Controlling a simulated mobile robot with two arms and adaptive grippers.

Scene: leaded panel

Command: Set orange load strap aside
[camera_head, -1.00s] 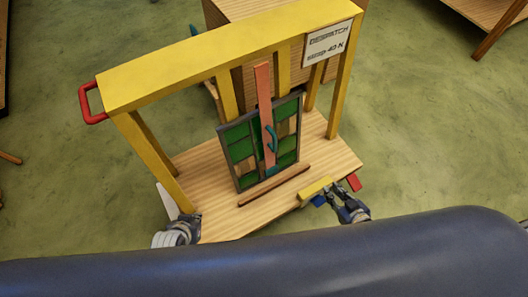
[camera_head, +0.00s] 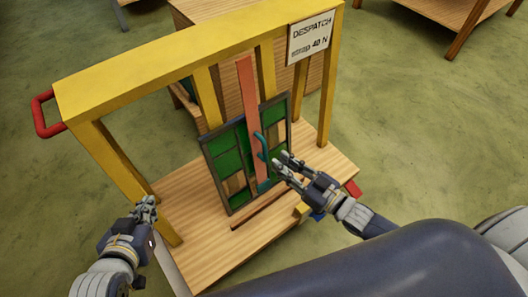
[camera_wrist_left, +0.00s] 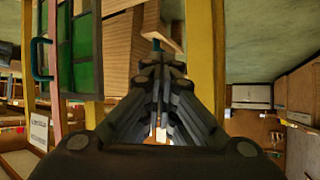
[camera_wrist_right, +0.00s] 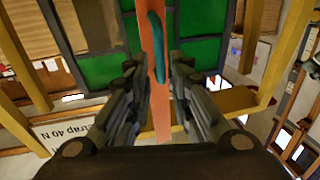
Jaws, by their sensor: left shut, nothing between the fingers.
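The orange strap (camera_head: 249,100) is a flat, upright salmon-orange strip in front of the green leaded panel (camera_head: 225,155). A teal handle (camera_head: 260,146) is on its lower part; it also shows in the right wrist view (camera_wrist_right: 156,45). My right gripper (camera_head: 281,160) is open just right of the handle in the head view. In the right wrist view the strap (camera_wrist_right: 152,75) runs between its spread fingers; I cannot tell whether they touch it. My left gripper (camera_head: 147,203) is shut and empty by the frame's left post. The strap's top end is close to the yellow beam.
A yellow frame (camera_head: 180,62) with a red side handle (camera_head: 42,116) spans over the wooden base (camera_head: 200,255). A DESPATCH sign (camera_head: 312,37) hangs at its right. A wooden ledge (camera_head: 262,213) lies before the panel.

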